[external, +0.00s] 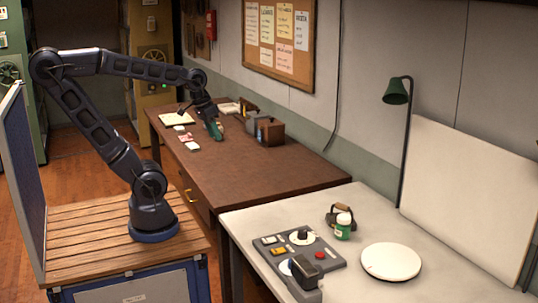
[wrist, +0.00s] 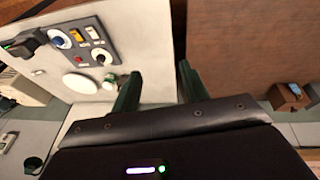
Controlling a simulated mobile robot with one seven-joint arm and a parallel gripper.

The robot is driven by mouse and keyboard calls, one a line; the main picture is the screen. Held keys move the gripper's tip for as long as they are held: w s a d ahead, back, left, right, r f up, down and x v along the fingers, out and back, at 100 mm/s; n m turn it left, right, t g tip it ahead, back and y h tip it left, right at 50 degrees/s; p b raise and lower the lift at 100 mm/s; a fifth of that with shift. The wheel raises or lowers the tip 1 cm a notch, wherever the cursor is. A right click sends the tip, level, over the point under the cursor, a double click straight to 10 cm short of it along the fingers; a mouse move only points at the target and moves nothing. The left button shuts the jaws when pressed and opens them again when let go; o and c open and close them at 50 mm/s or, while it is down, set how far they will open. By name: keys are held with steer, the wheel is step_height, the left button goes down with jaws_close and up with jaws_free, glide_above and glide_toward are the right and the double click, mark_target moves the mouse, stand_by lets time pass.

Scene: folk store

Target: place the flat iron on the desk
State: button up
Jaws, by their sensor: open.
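The flat iron (external: 336,215) is a small dark iron with a brownish handle. It stands on the pale table, partly behind a green jar with a white lid (external: 343,226). The brown desk (external: 265,163) adjoins the far end of that table, and its brown top also shows in the wrist view (wrist: 235,45). My gripper (external: 215,130) is above the far part of the desk, well away from the iron. In the wrist view its fingers (wrist: 158,87) are spread apart with nothing between them.
A grey control panel (external: 283,250) and a round white plate (external: 391,261) are on the pale table (external: 243,222), with a green lamp (external: 397,91) behind. Papers (external: 177,119) and a brown box (external: 271,132) occupy the desk's far part. Its near part is clear.

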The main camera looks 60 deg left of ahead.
steer(key=shift+o, duration=0.5)
steer(key=shift+s+a+r+m+t+y, duration=0.3)
steer(key=shift+s+a+r, duration=0.15)
steer(key=shift+a, duration=0.25)
steer(key=shift+s+a+r+m+t+y, duration=0.2)
steer(key=shift+s+a+r+t+y, duration=0.1)
steer(key=shift+s+a, duration=0.3)
steer(key=shift+w, duration=0.1)
